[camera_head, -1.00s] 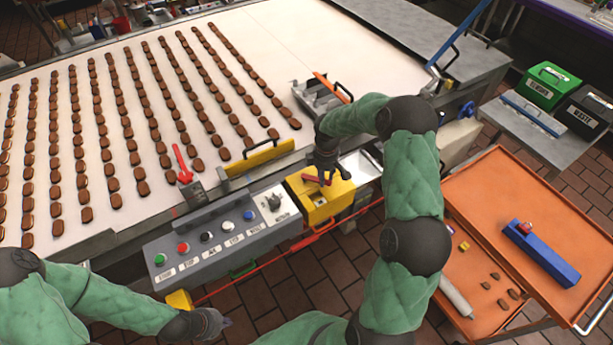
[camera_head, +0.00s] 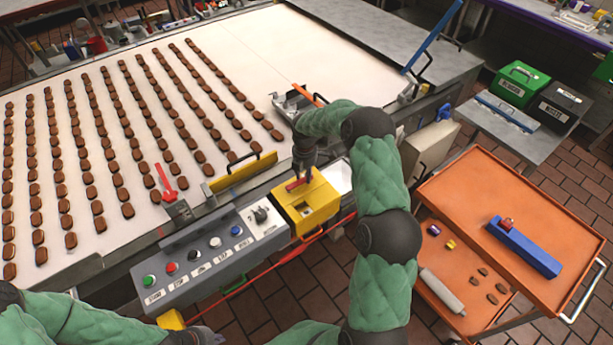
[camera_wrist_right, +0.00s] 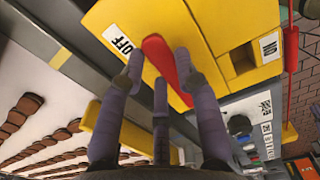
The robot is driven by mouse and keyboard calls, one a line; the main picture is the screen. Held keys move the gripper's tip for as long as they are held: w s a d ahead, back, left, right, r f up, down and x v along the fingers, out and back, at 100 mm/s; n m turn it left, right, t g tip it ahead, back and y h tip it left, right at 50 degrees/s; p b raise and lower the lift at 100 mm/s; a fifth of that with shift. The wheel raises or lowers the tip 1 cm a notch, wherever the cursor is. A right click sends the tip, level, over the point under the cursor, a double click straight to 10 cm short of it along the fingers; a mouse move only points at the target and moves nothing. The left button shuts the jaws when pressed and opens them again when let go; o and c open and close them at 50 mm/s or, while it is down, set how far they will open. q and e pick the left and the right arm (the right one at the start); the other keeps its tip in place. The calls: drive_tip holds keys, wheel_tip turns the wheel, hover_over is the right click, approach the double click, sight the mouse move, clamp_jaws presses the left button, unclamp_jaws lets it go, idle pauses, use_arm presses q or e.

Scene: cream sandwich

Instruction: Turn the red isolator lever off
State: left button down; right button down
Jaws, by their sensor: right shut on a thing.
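The yellow isolator box (camera_head: 318,208) stands at the right end of the grey control panel. Its red lever (camera_head: 296,185) lies on the top face, partly hidden by my right gripper (camera_head: 302,174). In the right wrist view the lever (camera_wrist_right: 160,55) passes between the fingers of my right gripper (camera_wrist_right: 160,62), which is shut on it. An OFF label (camera_wrist_right: 118,40) is at the left of the box face and an ON label (camera_wrist_right: 270,47) at the right. My left gripper (camera_head: 200,336) is low at the bottom edge, away from the box, its fingers unclear.
The grey panel (camera_head: 205,262) with several buttons and a knob is left of the box. A yellow guard (camera_head: 240,172) and another red lever (camera_head: 165,182) are behind it. A conveyor (camera_head: 260,60) carries rows of brown biscuits. An orange cart (camera_head: 470,190) stands at the right.

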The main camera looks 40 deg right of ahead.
drive_tip(key=shift+w+n, duration=0.3)
drive_tip(key=shift+n, duration=0.1)
drive_tip(key=c, duration=0.9)
unclamp_jaws()
drive_tip(key=shift+r, duration=0.1)
wheel_tip(320, 180, up, 12)
drive_tip(key=shift+f, duration=0.1)
